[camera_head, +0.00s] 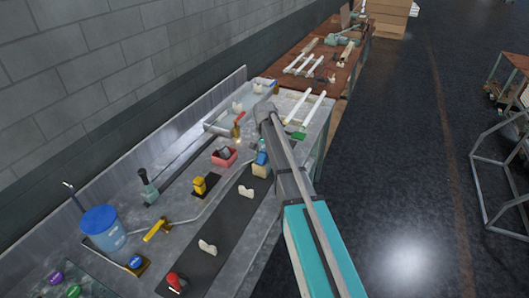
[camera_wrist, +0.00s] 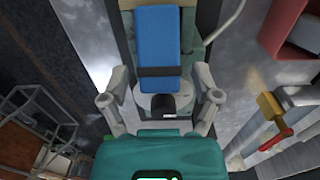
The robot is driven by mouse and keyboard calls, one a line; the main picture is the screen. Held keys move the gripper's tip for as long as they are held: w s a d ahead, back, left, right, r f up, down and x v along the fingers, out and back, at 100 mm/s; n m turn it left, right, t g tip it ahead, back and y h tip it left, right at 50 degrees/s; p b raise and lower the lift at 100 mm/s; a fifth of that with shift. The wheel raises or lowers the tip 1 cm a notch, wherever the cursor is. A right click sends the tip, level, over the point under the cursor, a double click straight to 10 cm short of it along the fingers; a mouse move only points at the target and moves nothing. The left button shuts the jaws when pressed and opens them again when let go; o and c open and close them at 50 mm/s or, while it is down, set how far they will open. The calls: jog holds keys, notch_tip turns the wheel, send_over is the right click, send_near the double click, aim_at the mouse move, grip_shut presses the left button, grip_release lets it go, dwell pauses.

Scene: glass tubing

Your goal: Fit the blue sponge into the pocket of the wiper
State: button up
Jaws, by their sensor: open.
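In the wrist view a blue sponge-like block (camera_wrist: 157,35) lies lengthwise, with a dark band across its lower end. A pale grey-green body shows along both sides of it, and a round grey part (camera_wrist: 178,103) with a black piece lies below. I cannot tell whether the body is the wiper or where its pocket is. My gripper (camera_wrist: 162,77) is open, its two fingers spread left and right of the lower end of the block, with nothing seen held. In the head view a small blue patch (camera_head: 262,158) shows above a tan block, below my arm's end.
In the head view a red bin (camera_head: 224,156) and a yellow block (camera_head: 200,186) are nearby on the grey bench. White tubes (camera_head: 298,108) lie behind to the right. A blue drum (camera_head: 103,228) stands at the left. A dark mat (camera_head: 232,225) runs along the bench front.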

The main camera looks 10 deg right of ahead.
notch_tip(320, 180, up, 13)
jog(key=p, duration=1.2)
jog(key=shift+p, duration=0.3)
dwell(0.3)
jog(key=s+n, duration=0.7)
jog(key=s, duration=2.2)
jog(key=shift+s+a, duration=0.2)
jog(key=shift+s, duration=0.2)
notch_tip(320, 180, down, 8)
jog(key=b, duration=0.8)
jog(key=shift+f, duration=0.15)
